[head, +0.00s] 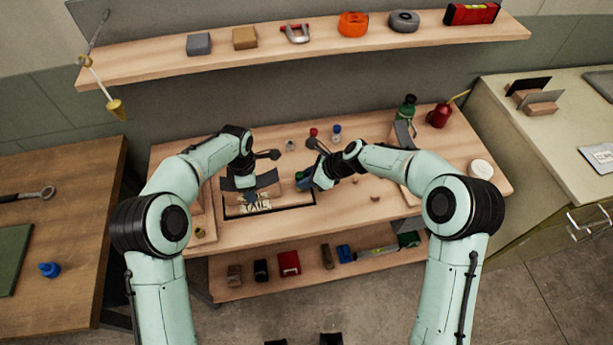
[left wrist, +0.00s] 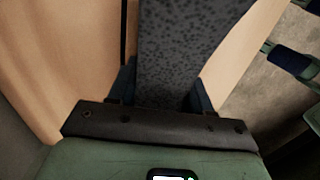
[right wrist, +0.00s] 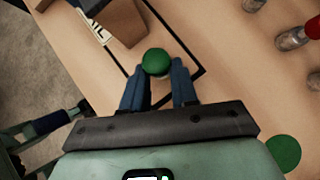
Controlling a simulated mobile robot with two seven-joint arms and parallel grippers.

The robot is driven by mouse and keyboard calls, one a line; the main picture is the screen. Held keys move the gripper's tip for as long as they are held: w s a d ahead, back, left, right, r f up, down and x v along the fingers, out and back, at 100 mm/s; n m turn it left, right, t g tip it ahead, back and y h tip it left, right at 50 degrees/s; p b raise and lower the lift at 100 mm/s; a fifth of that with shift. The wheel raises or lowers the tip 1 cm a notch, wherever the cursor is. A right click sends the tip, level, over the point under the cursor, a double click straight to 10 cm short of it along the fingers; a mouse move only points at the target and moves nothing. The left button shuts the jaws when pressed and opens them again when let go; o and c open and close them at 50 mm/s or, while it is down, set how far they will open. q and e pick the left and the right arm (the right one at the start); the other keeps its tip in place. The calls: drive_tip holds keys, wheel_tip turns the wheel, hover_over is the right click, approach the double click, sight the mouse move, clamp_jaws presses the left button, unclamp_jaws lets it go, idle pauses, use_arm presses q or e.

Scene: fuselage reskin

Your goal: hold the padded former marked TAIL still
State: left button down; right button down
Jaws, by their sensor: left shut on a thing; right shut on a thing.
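The padded former (head: 265,181) has a dark grey top over a wooden body, with a TAIL label (head: 257,207) in front. It stands on the workbench at the left end of a black rectangular outline. My left gripper (head: 251,196) is shut on it; the left wrist view shows the speckled grey pad (left wrist: 180,50) between the fingers. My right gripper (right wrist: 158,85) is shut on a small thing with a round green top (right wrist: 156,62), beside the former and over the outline. The lower part of that green-topped thing is mostly hidden by the fingers.
A second block with a grey sheet (head: 402,137) stands at the right, near a green bottle (head: 407,105) and a red oil can (head: 439,116). A white round lid (head: 481,168) lies at the bench's right end.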

drive_tip(key=shift+f, duration=0.3)
drive_tip(key=c, duration=0.8)
unclamp_jaws()
drive_tip(key=shift+d, duration=0.1)
drive_tip(key=v, duration=0.5)
use_arm(q)
drive_tip(key=shift+c, duration=2)
unclamp_jaws()
